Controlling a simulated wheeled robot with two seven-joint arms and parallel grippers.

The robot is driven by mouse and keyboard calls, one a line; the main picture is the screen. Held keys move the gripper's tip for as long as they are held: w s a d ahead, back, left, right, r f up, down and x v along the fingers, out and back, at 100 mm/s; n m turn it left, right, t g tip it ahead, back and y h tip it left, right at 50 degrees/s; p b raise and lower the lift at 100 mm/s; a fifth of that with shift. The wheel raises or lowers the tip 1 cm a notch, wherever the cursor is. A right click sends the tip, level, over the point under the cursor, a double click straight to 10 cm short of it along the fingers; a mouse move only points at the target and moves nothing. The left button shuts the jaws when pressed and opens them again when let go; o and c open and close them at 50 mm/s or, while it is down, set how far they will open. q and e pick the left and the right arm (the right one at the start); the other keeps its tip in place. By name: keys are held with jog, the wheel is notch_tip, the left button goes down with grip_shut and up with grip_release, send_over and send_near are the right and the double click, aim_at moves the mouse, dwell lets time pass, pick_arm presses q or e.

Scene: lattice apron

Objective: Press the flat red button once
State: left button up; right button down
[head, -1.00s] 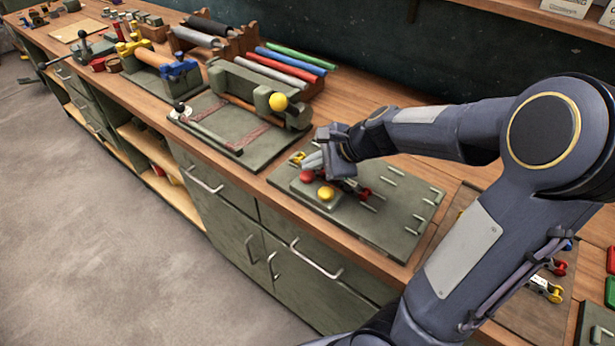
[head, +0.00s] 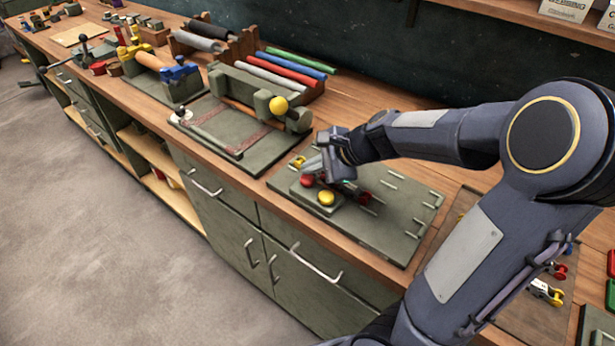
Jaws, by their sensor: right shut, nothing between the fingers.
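A red button (head: 307,181) sits beside a yellow domed button (head: 326,198) on a small grey box on a flat grey-green board (head: 395,218). My right gripper (head: 311,164) is shut and empty. Its fingertips are just behind and above the red button in the picture; I cannot tell whether they touch it. The gripper hides part of the board behind the buttons. A small green spot (head: 346,183) shows beneath the gripper. My left gripper is not in view.
Metal bars and small red parts (head: 364,198) are on the same board. To the left is a fixture with a yellow ball knob (head: 278,105). Coloured rolls (head: 290,66) lie behind it.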

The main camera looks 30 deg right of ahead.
aim_at(312, 180)
jog(key=shift+f, duration=0.1)
dwell(0.7)
jog(key=shift+f+b, duration=0.35)
jog(key=shift+b, duration=0.05)
jog(key=shift+f+b, duration=0.85)
jog(key=shift+f, duration=0.1)
dwell(0.9)
jog(key=shift+r, duration=0.1)
jog(key=shift+r+p, duration=1.25)
jog(key=shift+p, duration=0.05)
jog(key=shift+r, duration=0.1)
notch_tip(312, 180, up, 5)
jog(key=p, duration=0.5)
dwell(0.4)
